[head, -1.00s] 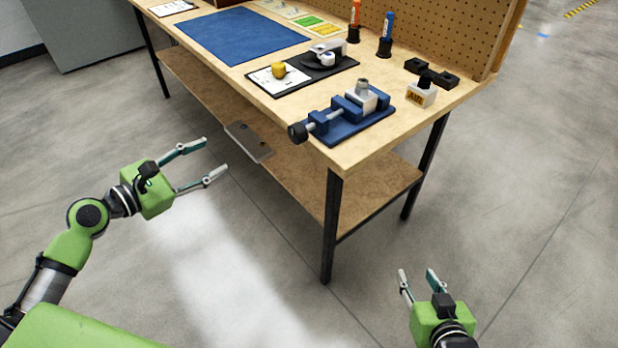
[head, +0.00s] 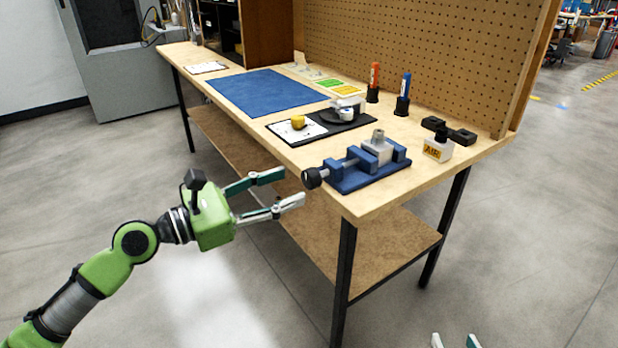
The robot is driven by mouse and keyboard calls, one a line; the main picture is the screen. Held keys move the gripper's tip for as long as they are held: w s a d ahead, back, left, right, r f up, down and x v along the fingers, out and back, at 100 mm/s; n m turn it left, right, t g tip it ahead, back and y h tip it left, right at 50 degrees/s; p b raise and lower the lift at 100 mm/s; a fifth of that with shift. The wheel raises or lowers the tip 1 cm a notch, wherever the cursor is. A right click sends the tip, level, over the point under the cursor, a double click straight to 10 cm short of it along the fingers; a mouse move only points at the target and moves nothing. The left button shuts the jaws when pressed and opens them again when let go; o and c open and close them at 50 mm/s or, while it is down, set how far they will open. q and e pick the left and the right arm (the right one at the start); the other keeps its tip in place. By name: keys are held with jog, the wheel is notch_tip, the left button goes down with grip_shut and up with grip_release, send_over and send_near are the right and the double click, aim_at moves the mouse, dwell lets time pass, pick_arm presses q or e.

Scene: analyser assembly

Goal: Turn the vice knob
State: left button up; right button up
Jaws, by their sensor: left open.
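The blue vice (head: 362,166) sits on the near right corner of the wooden workbench (head: 430,181). Its black knob (head: 312,178) sticks out past the bench's front edge, to the left. A grey metal part (head: 378,148) is at the vice's jaws. My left gripper (head: 282,188) is open and empty, its fingers pointing right toward the knob. The tips look a short way left of the knob; I cannot tell the exact depth gap. Only the fingertips of my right gripper (head: 455,342) show at the bottom edge; they are apart with nothing seen between them.
A black tray (head: 355,126) with a yellow piece (head: 298,122) lies left of the vice. A blue mat (head: 265,93) covers the bench further left. The AIR block (head: 438,148) is right of the vice. A pegboard (head: 420,60) stands behind. Floor in front is clear.

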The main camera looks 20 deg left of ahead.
aim_at(306, 180)
pick_arm(q)
jog(key=x, duration=0.4)
jog(key=shift+w+d, duration=0.2)
jog(key=shift+w, duration=0.1)
jog(key=shift+x, duration=0.85)
pick_arm(e)
jog(key=shift+s+d+f+g+h, duration=0.15)
jog(key=shift+s+f+g, duration=0.15)
jog(key=shift+f, duration=0.15)
jog(key=shift+s+d+f+g+h, duration=0.2)
jog(key=shift+s+f, duration=0.1)
jog(key=shift+f, duration=0.15)
pick_arm(q)
jog(key=c, duration=1.1)
